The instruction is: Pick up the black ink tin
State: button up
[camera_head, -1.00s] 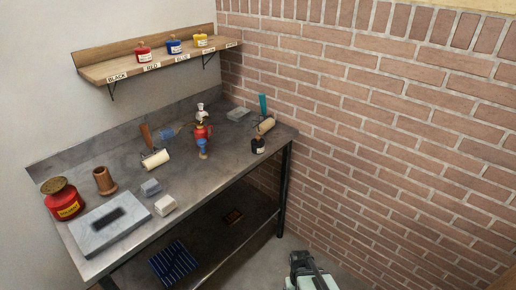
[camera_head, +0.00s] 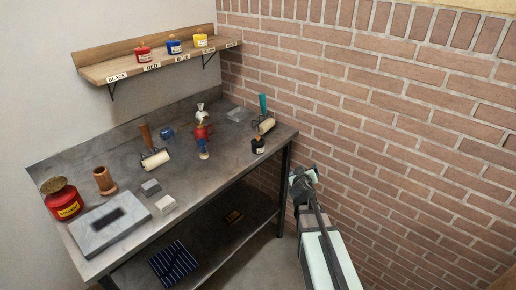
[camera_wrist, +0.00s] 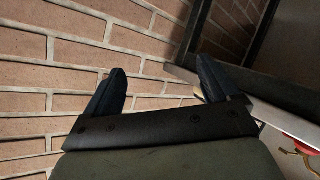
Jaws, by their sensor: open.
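The black ink tin (camera_head: 258,145) stands upright on the grey workbench, near its right front edge. It has a dark body with a pale label. My gripper (camera_head: 303,176) is to the right of the bench, apart from the tin and out past the bench's front edge. In the wrist view my gripper (camera_wrist: 160,90) has its two dark fingers spread with nothing between them. The wrist view faces the brick wall, and the tin cannot be made out there.
A roller with a teal handle (camera_head: 263,105) lies behind the tin, close by. The shelf (camera_head: 150,68) holds red, blue and yellow tins. A brick wall (camera_head: 400,130) bounds the right side.

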jog(key=w+a+r+n+t+y, duration=0.2)
jog(key=w+a+r+t+y, duration=0.1)
jog(key=a+r+y, duration=0.25)
jog(key=y, duration=0.6)
send_near(256, 139)
jog(key=shift+t+h, duration=0.3)
jog(key=shift+h, duration=0.05)
jog(key=x, duration=0.5)
jog(key=shift+a+f, duration=0.25)
jog(key=shift+f+x, duration=0.15)
jog(key=shift+x, duration=1.15)
jog(key=shift+f+x, duration=0.1)
jog(key=shift+x, duration=1.25)
jog(key=shift+s+d, duration=0.1)
jog(key=shift+c, duration=0.5)
jog(key=c, duration=1.1)
jog(key=shift+c, duration=0.2)
jog(key=shift+r, duration=0.1)
